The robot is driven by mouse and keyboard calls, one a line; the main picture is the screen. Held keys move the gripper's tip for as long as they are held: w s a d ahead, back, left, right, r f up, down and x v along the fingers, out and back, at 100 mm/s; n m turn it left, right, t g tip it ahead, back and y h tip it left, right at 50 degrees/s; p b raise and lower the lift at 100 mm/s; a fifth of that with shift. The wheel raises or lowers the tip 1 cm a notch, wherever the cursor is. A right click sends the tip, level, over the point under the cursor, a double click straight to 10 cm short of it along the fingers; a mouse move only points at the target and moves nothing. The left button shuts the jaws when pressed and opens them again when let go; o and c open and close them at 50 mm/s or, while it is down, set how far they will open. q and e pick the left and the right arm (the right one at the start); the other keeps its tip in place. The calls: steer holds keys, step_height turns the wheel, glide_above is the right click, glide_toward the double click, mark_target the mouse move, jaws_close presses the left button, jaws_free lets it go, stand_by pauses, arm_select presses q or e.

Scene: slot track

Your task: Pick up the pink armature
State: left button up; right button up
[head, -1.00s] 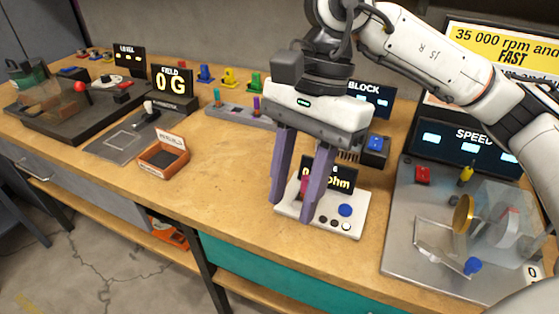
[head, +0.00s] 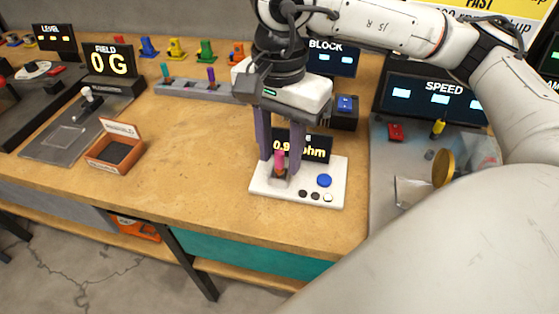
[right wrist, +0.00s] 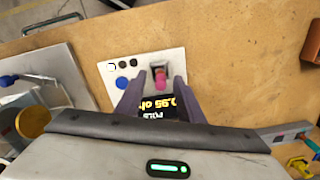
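The pink armature (head: 280,160) stands upright in a dark holder on the white meter (head: 261,186), whose display (head: 303,146) reads about 0.95 ohm. In the right wrist view the pink armature (right wrist: 160,80) shows between the fingertips, with a gap on each side. My right gripper (head: 279,155) points down over the meter, open and empty, with its purple fingers to the left and right of the armature. Whether the tips are level with the armature is hard to tell. My left gripper is not in view.
A blue button (head: 324,180) and small round knobs sit on the meter's right side. The steel plate with the speed display (head: 440,98) lies to the right. An open orange box (head: 115,149) lies to the left. A grey rack (head: 185,88) stands behind. Bare wood lies left of the meter.

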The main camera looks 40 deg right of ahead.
steer(key=shift+f, duration=0.45)
steer(key=shift+c, duration=0.5)
jaws_close()
steer(key=shift+r, duration=0.15)
